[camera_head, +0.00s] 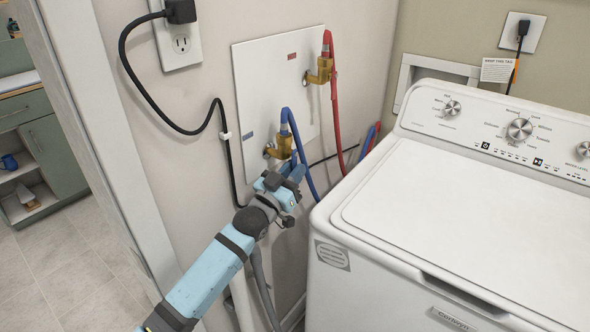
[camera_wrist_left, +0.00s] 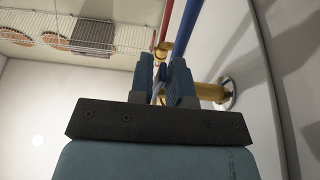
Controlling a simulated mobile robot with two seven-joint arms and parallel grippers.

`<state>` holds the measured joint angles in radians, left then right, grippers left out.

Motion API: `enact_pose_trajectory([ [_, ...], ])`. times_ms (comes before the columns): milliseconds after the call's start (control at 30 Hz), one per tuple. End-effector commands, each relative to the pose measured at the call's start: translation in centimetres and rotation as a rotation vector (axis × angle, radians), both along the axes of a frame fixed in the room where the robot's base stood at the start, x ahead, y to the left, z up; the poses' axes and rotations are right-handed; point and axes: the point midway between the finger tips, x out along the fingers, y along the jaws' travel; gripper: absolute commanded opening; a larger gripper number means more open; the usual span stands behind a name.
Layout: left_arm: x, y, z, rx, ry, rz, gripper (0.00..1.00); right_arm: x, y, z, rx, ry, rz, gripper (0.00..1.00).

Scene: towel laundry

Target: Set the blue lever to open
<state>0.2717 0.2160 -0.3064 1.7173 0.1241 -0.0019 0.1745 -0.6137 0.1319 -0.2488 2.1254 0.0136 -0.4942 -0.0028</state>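The lower brass valve (camera_head: 281,147) with the blue hose (camera_head: 294,130) sits on a white wall panel. My left gripper (camera_head: 292,172) is right at its lower front and hides the blue lever's place in the head view. In the left wrist view, the two fingers of my left gripper (camera_wrist_left: 161,75) stand close together with a narrow gap. A thin bluish piece, possibly the lever, shows in that gap; whether the fingers press on it cannot be told. The brass valve (camera_wrist_left: 206,91) is just behind the right finger. My right gripper is out of view.
The upper brass valve (camera_head: 319,71) with a red hose (camera_head: 335,95) is above right. The white washer (camera_head: 450,200) stands close on the right. A black cord (camera_head: 196,128) hangs from an outlet (camera_head: 181,44) on the left. A wire shelf (camera_wrist_left: 95,35) shows overhead.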

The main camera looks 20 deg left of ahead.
Motion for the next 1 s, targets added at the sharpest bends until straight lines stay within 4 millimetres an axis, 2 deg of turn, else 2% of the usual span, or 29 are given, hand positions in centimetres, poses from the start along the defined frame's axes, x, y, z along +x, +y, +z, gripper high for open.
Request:
enact_pose_trajectory([
  [167, -2.7, 1.0, -1.1, 0.001, 0.003, 0.000, 0.17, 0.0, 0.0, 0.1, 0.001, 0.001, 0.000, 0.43],
  [400, -7.7, 2.8, -2.9, 0.001, 0.004, 0.000, 0.17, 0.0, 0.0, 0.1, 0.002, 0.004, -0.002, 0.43],
  [600, -10.6, 3.8, -4.0, 0.000, 0.002, 0.000, 0.17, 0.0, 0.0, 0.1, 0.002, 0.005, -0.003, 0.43],
  [800, -11.8, 4.3, -4.3, 0.000, 0.001, 0.000, 0.17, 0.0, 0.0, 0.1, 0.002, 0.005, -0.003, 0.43],
  [1000, -11.8, 4.3, -4.3, 0.000, 0.000, 0.000, 0.17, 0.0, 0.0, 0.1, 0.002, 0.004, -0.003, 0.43],
])
